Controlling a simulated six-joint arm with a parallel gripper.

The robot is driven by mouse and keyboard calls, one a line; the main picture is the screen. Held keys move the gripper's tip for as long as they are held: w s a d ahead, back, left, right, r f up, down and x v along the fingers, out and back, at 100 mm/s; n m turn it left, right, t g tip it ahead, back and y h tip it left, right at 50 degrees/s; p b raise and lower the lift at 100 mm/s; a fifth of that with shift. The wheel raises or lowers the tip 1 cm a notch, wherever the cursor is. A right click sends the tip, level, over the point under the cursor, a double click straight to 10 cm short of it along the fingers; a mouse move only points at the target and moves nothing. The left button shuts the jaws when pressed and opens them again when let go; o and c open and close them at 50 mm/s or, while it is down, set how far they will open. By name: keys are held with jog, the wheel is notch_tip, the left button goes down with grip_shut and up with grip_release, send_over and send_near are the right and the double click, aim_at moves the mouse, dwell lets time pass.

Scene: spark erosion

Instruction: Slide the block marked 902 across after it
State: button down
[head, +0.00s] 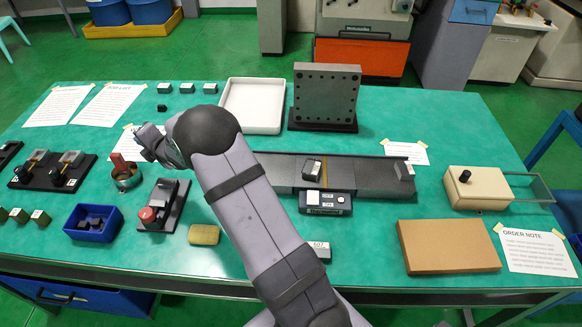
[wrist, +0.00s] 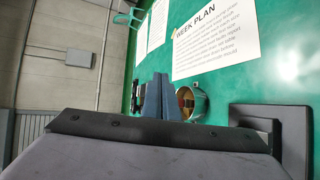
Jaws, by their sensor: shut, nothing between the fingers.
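A long grey track (head: 361,176) lies across the middle of the table, with its left part hidden behind my arm. A block (head: 320,250) that seems to read 607 lies in front, partly behind my arm. I cannot read 902 on any block. My gripper (head: 147,138) is left of the track, well away from these blocks. Its fingers are together and empty in the wrist view (wrist: 158,97).
Several small blocks (head: 187,88) stand at the back left. A white tray (head: 252,103) and an upright drilled plate (head: 326,95) stand behind the track. A small button unit (head: 325,203) sits in front.

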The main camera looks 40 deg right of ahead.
jog(key=s+d+f+m+g+h, duration=0.2)
jog(key=d+f+g+h, duration=0.25)
jog(key=d, duration=0.25)
jog(key=m+g+h+p, duration=0.2)
jog(key=m+g+h, duration=0.5)
jog(key=g, duration=0.7)
send_near(302, 174)
jog(key=f, duration=0.1)
jog(key=d+f+m+y, duration=0.1)
jog(key=f, duration=0.1)
jog(key=shift+w+f+y, duration=0.1)
jog(key=shift+f+y, duration=0.15)
jog(key=shift+f, duration=0.05)
jog(key=d+p, duration=0.1)
jog(key=s+d, duration=0.1)
jog(key=shift+s+d+p, duration=0.25)
jog(key=shift+d+p, duration=0.05)
jog(key=shift+p, duration=0.05)
jog(key=shift+s+d+f, duration=0.1)
jog(key=shift+s+d, duration=0.1)
jog(key=shift+d, duration=0.25)
